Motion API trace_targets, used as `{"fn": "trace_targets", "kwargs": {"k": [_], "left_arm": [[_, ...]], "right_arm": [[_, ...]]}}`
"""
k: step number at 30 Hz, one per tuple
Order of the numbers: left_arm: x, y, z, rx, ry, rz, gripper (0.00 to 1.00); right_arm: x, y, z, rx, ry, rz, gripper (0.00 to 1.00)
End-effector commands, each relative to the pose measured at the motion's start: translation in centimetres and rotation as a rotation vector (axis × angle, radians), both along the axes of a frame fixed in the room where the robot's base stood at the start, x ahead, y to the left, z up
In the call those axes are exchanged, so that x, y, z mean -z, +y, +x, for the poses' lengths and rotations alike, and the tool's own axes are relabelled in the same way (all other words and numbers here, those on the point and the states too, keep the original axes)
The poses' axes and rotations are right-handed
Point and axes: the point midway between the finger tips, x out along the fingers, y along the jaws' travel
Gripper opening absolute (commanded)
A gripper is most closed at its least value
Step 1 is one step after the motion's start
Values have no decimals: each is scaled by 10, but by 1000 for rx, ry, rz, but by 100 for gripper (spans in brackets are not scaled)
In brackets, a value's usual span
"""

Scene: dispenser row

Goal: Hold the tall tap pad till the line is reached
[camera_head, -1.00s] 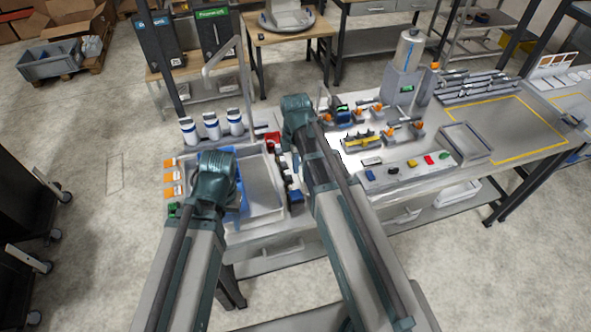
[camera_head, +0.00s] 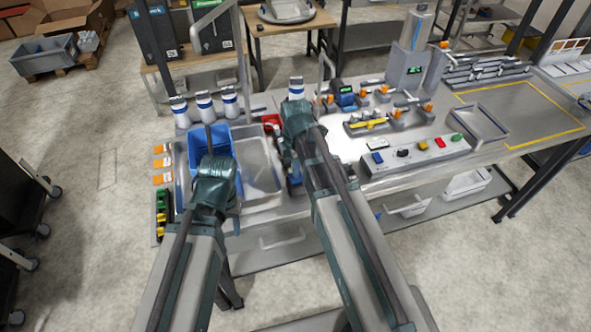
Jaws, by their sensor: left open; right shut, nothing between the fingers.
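A tall grey tap (camera_head: 242,62) rises behind the sink tray (camera_head: 262,168), its arm bent to the left. I cannot make out its pad or any fill line. A blue open container (camera_head: 225,140) stands in the tray's left part, partly hidden by my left arm. My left gripper (camera_head: 209,140) is open in front of or over this container; the view does not show whether they touch. My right gripper (camera_head: 298,118) is shut and empty near the tray's right back corner, its fingertips mostly hidden behind the wrist. A white, blue-banded bottle (camera_head: 296,88) stands just beyond it.
Several similar bottles (camera_head: 204,105) stand left of the tap. A thinner bent post (camera_head: 324,75) stands right of my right gripper. A button panel (camera_head: 420,152) and clamp fixtures (camera_head: 375,121) lie to the right. A yellow-outlined area (camera_head: 520,115) is clear.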

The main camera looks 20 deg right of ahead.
Motion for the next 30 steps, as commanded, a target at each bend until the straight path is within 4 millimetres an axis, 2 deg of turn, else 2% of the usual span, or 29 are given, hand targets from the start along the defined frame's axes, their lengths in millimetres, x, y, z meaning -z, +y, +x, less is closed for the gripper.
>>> {"fn": "trace_targets", "kwargs": {"k": [12,21,30], "left_arm": [[4,0,0,0,0,0,50],[28,0,0,-1,0,0,50],[28,0,0,-1,0,0,50]], "right_arm": [[4,0,0,0,0,0,0],[28,0,0,0,1,0,0],[28,1,-3,-1,6,2,0]]}}
